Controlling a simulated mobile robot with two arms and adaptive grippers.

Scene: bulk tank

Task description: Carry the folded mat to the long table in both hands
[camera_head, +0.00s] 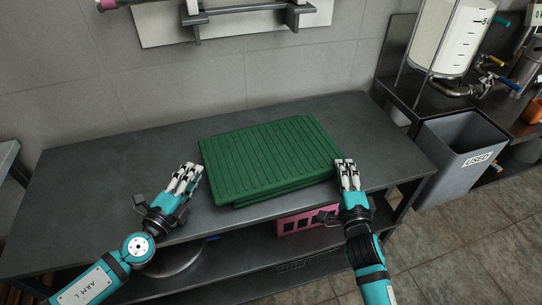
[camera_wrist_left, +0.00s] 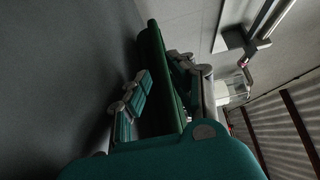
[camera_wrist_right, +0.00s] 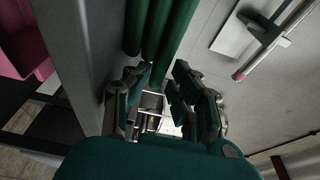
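The folded green mat (camera_head: 268,155) lies flat on a long dark grey table (camera_head: 90,190), ribbed side up, its layers stacked. My left gripper (camera_head: 193,171) is at the mat's left edge. In the left wrist view, its fingers are apart and the mat's edge (camera_wrist_left: 158,75) shows between them; contact cannot be told. My right gripper (camera_head: 346,168) is at the mat's right edge, near its front corner. In the right wrist view, its fingers (camera_wrist_right: 160,95) are apart, with the mat's layered edge (camera_wrist_right: 158,30) just beyond them.
A pink crate (camera_head: 300,222) stands on the shelf under the table. A grey bin marked USED (camera_head: 460,160) stands right of the table. A wall bracket (camera_head: 245,20) hangs behind. The table's left part is bare.

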